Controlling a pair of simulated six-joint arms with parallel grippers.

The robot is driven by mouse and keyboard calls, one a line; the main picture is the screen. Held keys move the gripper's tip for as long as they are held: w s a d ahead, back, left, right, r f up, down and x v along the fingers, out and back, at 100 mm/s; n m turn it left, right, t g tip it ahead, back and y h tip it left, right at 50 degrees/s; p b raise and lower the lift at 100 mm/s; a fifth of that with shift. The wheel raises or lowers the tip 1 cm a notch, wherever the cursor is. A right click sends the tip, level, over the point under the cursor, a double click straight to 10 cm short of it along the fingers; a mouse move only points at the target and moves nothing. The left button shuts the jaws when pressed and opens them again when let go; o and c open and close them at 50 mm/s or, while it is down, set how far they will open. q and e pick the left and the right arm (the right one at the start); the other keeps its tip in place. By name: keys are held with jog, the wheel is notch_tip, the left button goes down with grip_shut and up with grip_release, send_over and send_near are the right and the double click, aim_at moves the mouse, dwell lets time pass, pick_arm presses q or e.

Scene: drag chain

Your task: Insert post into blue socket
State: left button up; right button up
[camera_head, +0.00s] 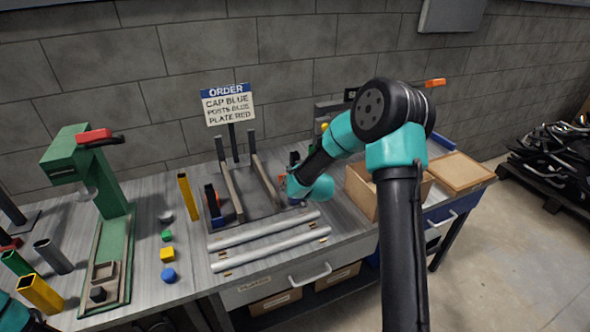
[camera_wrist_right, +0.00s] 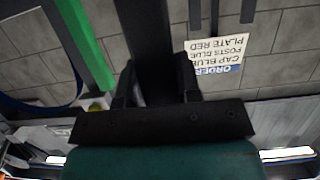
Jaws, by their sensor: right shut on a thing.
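In the right wrist view my right gripper (camera_wrist_right: 157,85) is shut on a dark post (camera_wrist_right: 148,35) that runs up between its fingers. In the head view the right arm reaches over the fixture's right side and mostly hides its gripper and the post. The grey fixture (camera_head: 231,190) has two long slanted bars and stands in front of the order sign (camera_head: 228,104), which reads cap blue, posts blue, plate red. A small blue part (camera_head: 214,220) shows at the fixture's left front; I cannot tell if it is the socket. Only a teal piece of my left arm shows at the bottom left corner.
A green press (camera_head: 92,180) stands at the left. A yellow post (camera_head: 187,195) stands by the fixture. Coloured tubes (camera_head: 40,293) and small coloured blocks (camera_head: 167,254) are on the left bench. Two silver rails (camera_head: 270,240) lie in front. A cardboard box (camera_head: 361,190) is at the right.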

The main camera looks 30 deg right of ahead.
jog(key=shift+f, duration=2.05)
jog(key=shift+r, duration=0.1)
jog(key=shift+r, duration=1.95)
jog(key=shift+f, duration=2)
dwell(1.2)
jog(key=o, duration=1)
jog(key=shift+f, duration=0.1)
jog(key=shift+s, duration=0.1)
